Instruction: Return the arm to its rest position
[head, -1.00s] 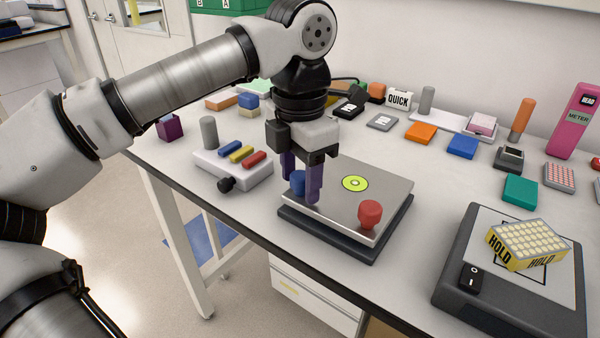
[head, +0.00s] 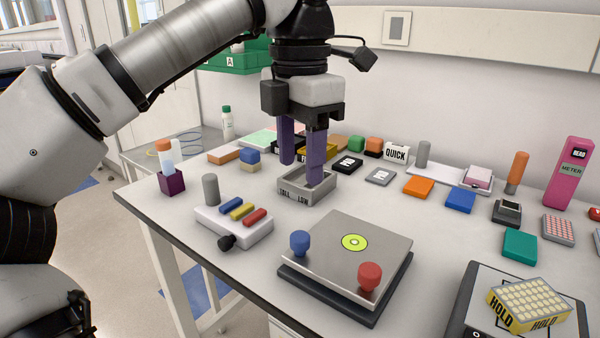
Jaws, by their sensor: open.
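My gripper (head: 302,172) hangs from my arm in the upper middle of the head view, fingers pointing down. Its two purple fingers are apart with nothing seen between them. In the picture it overlaps a small grey tray marked with letters (head: 293,194); I cannot tell the exact height above it. The flat device with a metal plate (head: 350,240) lies in front and to the right, clear of the gripper.
A block with coloured bars (head: 232,222) and a purple holder (head: 172,184) stand left. A yellow HOLD rack (head: 527,305) sits on a dark device at right front. Several small blocks, a QUICK sign (head: 396,154) and a pink meter (head: 567,175) line the back.

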